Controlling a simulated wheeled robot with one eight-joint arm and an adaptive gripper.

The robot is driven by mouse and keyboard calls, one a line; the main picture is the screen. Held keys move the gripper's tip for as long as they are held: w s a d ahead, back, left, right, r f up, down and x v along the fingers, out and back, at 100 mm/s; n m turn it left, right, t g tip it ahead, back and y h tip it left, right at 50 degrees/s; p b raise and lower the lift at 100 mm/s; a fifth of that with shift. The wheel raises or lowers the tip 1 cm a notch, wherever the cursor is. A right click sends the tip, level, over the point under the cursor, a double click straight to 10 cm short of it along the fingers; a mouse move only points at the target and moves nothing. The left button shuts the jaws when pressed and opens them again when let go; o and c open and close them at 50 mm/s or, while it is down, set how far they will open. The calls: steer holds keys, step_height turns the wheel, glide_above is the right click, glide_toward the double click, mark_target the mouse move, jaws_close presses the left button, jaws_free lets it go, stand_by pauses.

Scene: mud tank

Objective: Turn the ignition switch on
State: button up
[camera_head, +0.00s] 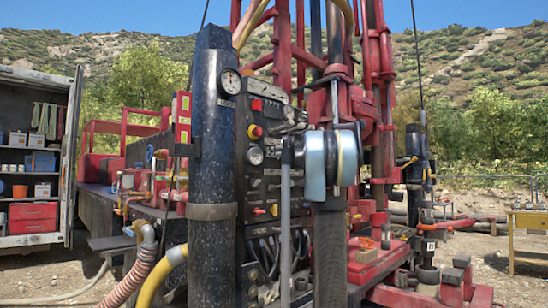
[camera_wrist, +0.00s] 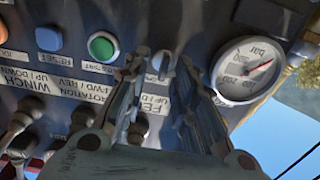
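The dark control panel (camera_head: 265,190) stands on the drilling rig, partly hidden by my arm in the head view. In the wrist view the panel appears upside down. A small pale grey switch knob (camera_wrist: 163,64) shows between my gripper's fingertips; I cannot read a label for it, so I cannot confirm it is the ignition switch. My gripper (camera_wrist: 164,66) is open, with one finger on each side of the knob. I cannot tell whether the fingers touch it. In the head view my arm hides most of the gripper.
A green button (camera_wrist: 102,46) and a blue button (camera_wrist: 48,39) sit left of the knob; a pressure gauge (camera_wrist: 247,70) sits right. Levers (camera_wrist: 18,125) stand close to the fingers. A black column (camera_head: 212,160) stands left of the panel.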

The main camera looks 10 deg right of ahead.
steer(key=shift+w+a, duration=0.15)
jaws_close()
steer(key=shift+m, duration=0.4)
steer(key=m, duration=0.7)
steer(key=d+m, duration=0.1)
steer(key=m, duration=0.3)
steer(key=shift+w+f, duration=0.25)
stand_by(0.5)
